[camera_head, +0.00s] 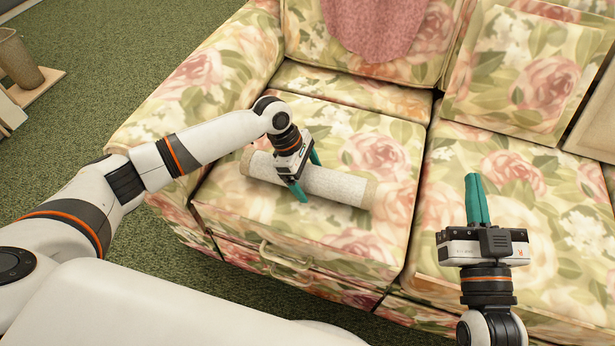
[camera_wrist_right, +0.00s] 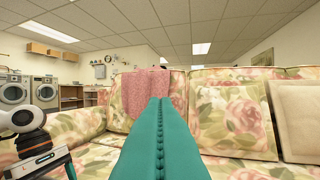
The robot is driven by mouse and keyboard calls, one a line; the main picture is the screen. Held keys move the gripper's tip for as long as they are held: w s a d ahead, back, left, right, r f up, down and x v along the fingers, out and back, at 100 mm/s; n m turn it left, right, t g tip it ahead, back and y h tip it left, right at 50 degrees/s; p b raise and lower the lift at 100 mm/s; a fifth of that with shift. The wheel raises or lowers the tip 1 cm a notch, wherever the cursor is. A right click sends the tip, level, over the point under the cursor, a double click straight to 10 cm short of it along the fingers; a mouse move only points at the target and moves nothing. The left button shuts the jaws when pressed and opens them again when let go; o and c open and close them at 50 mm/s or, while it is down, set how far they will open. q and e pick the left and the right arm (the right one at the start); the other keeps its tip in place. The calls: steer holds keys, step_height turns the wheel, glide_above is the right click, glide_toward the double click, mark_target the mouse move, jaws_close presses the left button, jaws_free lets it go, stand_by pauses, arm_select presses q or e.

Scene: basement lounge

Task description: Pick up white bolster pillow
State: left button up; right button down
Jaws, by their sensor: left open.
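The white bolster pillow (camera_head: 338,187) lies on the left seat cushion of the floral sofa, roughly along the cushion's front. My left gripper (camera_head: 306,178) is above the bolster's middle, pointing down. Its teal fingers are open, one on the near side of the bolster and one on the far side. Whether they touch it cannot be told. My right gripper (camera_head: 477,198) is over the right seat cushion, away from the bolster. Its teal fingers are shut together with nothing between them, as the right wrist view (camera_wrist_right: 160,125) also shows. The bolster is not visible there.
The floral sofa (camera_head: 510,190) has a pink throw (camera_head: 375,25) over its backrest and a floral pillow (camera_head: 520,75) at the right. A metal handle (camera_head: 285,262) is on its front. Washing machines (camera_wrist_right: 45,93) stand far behind.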

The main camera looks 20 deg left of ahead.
arm_select(q)
steer(key=c, duration=1.2)
steer(key=shift+c, duration=0.2)
steer(key=shift+r, duration=0.15)
